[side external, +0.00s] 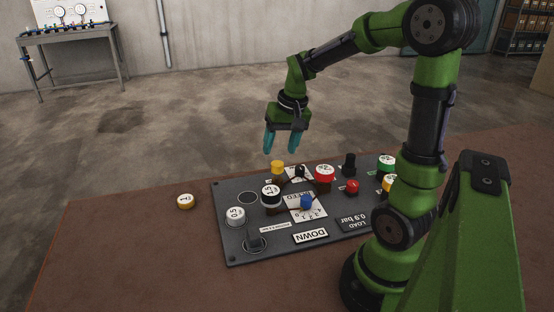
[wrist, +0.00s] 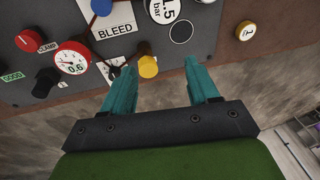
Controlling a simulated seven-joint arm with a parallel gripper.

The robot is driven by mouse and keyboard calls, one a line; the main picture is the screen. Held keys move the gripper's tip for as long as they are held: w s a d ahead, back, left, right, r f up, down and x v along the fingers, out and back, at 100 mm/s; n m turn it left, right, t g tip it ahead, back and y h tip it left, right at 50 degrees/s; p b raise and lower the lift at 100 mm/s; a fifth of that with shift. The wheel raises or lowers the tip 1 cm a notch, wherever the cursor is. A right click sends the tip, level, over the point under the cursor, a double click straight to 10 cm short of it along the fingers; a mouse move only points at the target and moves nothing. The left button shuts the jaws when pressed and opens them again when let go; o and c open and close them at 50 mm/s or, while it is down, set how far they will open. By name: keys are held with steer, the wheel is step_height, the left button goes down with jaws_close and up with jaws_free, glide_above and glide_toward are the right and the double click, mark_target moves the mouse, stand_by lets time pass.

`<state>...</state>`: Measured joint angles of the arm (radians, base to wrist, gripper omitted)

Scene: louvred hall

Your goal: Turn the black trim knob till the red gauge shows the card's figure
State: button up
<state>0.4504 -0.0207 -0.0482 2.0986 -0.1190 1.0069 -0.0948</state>
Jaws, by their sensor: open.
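The red-rimmed gauge (side external: 325,173) stands on the grey panel; in the wrist view (wrist: 73,58) its face appears to read 0.6. A card (side external: 353,222) at the panel's near edge reads LOAD 0.9 bar. One black knob (side external: 300,171) stands between the red gauge and a yellow knob (side external: 277,168); in the wrist view it (wrist: 117,72) sits on a white plate, partly beside a fingertip. Another black knob (side external: 348,162) is behind the red gauge; I cannot read which is labelled trim. My gripper (side external: 282,148) is open and empty, above the panel's far edge by the yellow knob.
A blue knob (side external: 306,202), a red knob (side external: 351,187) and a black-rimmed gauge (side external: 271,193) crowd the panel's middle.

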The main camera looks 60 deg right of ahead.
mark_target(300, 167)
steer(key=d+f+g, duration=0.1)
steer(key=d+f, duration=0.1)
steer(key=d, duration=0.3)
steer(key=d+f+g, duration=0.1)
steer(key=d+f, duration=0.1)
steer(key=d, duration=0.3)
steer(key=d+f, duration=0.3)
steer(key=d, duration=0.2)
steer(key=shift+w+m+g, duration=0.4)
steer(key=shift+f, duration=4.6)
jaws_close()
